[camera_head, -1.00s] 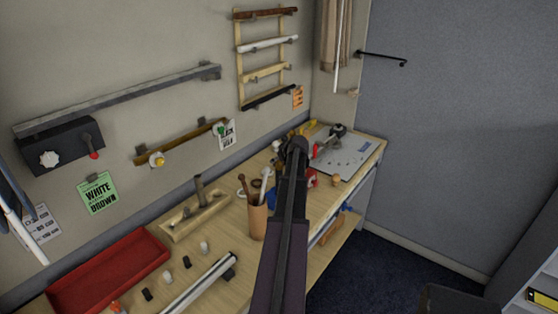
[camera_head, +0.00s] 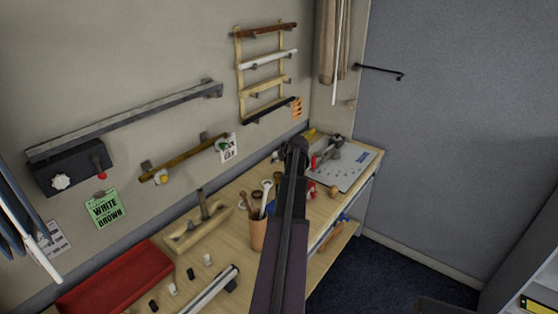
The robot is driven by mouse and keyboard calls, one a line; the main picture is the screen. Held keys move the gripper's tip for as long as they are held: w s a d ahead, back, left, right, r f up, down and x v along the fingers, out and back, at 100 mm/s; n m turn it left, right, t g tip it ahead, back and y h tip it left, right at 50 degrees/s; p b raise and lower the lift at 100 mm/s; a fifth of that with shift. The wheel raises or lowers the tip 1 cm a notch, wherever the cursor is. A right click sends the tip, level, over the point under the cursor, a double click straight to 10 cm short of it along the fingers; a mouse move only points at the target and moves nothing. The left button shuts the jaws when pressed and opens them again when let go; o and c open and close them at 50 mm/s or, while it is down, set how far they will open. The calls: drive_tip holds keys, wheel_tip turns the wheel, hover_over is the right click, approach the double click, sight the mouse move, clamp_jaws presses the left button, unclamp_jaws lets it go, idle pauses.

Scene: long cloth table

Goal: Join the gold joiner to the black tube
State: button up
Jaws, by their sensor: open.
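A black tube (camera_head: 268,110) lies across the lowest level of the wooden wall rack, below tan, white and brown tubes. I cannot make out a gold joiner for certain. My dark arm rises through the middle of the view and covers part of the bench. My gripper cannot be seen; the arm ends in a round dark joint.
The bench (camera_head: 228,219) runs along the wall, with a red tray (camera_head: 117,284), a tool cup (camera_head: 258,236), a wooden holder (camera_head: 190,235) and a light board (camera_head: 345,166) at its far end. Open blue floor (camera_head: 375,268) lies to the right.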

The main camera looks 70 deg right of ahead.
drive_tip(key=shift+r+p, duration=0.7)
drive_tip(key=shift+r, duration=0.3)
idle(0.6)
drive_tip(key=w+a+f+n+g+y, duration=0.1)
drive_tip(key=w+a+y, duration=0.1)
drive_tip(key=w+a, duration=1)
drive_tip(key=w+a+f+n+g+y, duration=0.15)
drive_tip(key=w+a, duration=0.35)
drive_tip(key=a, duration=1.3)
drive_tip(key=w+a+f+n+y, duration=0.2)
drive_tip(key=w+a, duration=0.7)
drive_tip(key=a, duration=0.6)
drive_tip(key=s+a+f+n+g, duration=0.1)
drive_tip(key=s+a+g, duration=0.15)
drive_tip(key=a, duration=1.45)
drive_tip(key=s+a+n+g, duration=0.2)
drive_tip(key=s+a, duration=0.2)
drive_tip(key=a, duration=1.2)
wheel_tip(320, 180, down, 13)
drive_tip(key=s+b, duration=0.2)
drive_tip(key=b, duration=1)
drive_tip(key=shift+s+r+b, duration=0.2)
drive_tip(key=shift+s+b, duration=0.1)
drive_tip(key=shift+s, duration=0.1)
